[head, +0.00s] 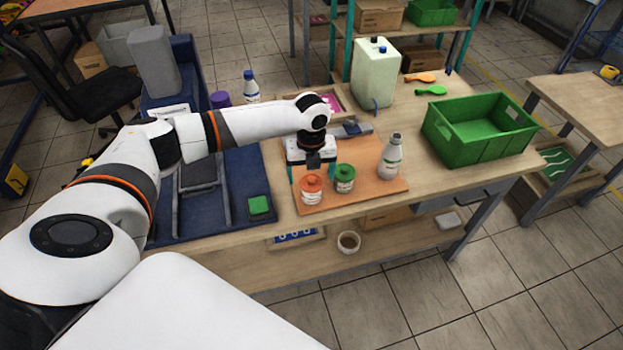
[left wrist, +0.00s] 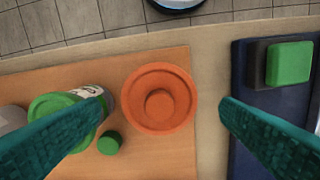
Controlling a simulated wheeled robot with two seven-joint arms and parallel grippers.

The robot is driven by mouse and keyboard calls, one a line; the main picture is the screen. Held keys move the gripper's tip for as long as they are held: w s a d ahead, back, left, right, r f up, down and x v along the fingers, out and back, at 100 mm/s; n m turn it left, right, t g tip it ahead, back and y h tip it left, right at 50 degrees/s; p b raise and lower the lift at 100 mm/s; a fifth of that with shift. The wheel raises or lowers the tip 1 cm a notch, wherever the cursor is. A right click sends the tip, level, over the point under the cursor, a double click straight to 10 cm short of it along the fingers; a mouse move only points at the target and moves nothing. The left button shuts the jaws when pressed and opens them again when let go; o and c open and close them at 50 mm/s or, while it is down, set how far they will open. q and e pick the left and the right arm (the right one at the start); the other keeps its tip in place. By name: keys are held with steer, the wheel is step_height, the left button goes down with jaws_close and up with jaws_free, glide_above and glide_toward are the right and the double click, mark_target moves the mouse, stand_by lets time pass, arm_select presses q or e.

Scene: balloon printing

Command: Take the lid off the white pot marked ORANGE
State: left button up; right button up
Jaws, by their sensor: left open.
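The white pot with the orange lid (head: 311,188) stands upright on the orange-brown board, its lid on. In the left wrist view I look down on the round orange lid (left wrist: 159,98) with its raised knob; the pot body is hidden under it. My left gripper (head: 313,164) is open above and just behind the pot. In the left wrist view its two teal fingers (left wrist: 160,120) are spread on either side of the lid, apart from it. A white pot with a green lid (head: 344,178) stands close on the right. My right gripper is not in view.
A white bottle (head: 391,157) stands at the right of the board (head: 372,187). A green crate (head: 480,130) is further right. A green block (head: 259,205) lies on the blue mat at left. Bare table lies in front of the crate.

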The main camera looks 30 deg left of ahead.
arm_select(q)
steer(key=shift+f, duration=0.4)
steer(key=shift+c, duration=0.4)
steer(key=c, duration=1)
